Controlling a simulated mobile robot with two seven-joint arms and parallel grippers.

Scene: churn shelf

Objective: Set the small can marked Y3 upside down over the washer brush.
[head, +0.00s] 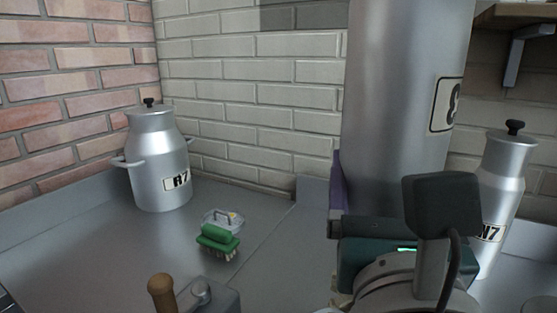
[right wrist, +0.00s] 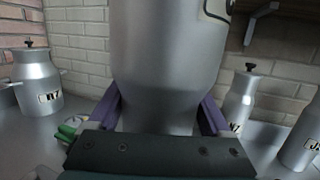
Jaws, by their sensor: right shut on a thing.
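My right gripper (head: 372,215) is shut on a metal can (head: 400,100), with purple fingers on either side of it in the right wrist view (right wrist: 160,112). The can (right wrist: 165,60) narrows toward its lower end, so it appears to be held upside down. Its label is cut off; one dark character shows, and I cannot read the full mark. The washer brush (head: 218,238), green with pale bristles facing down, lies on the grey counter, left of and apart from the held can. It also shows partly, behind my gripper, in the right wrist view (right wrist: 70,128). My left gripper is not in view.
A clear dish-like object (head: 224,217) sits just behind the brush. A lidded can marked R7 (head: 160,165) stands at the back left; one marked N7 (head: 500,185) stands at right. A wooden-knobbed device (head: 205,295) is in front. Counter (head: 110,250) left of the brush is clear.

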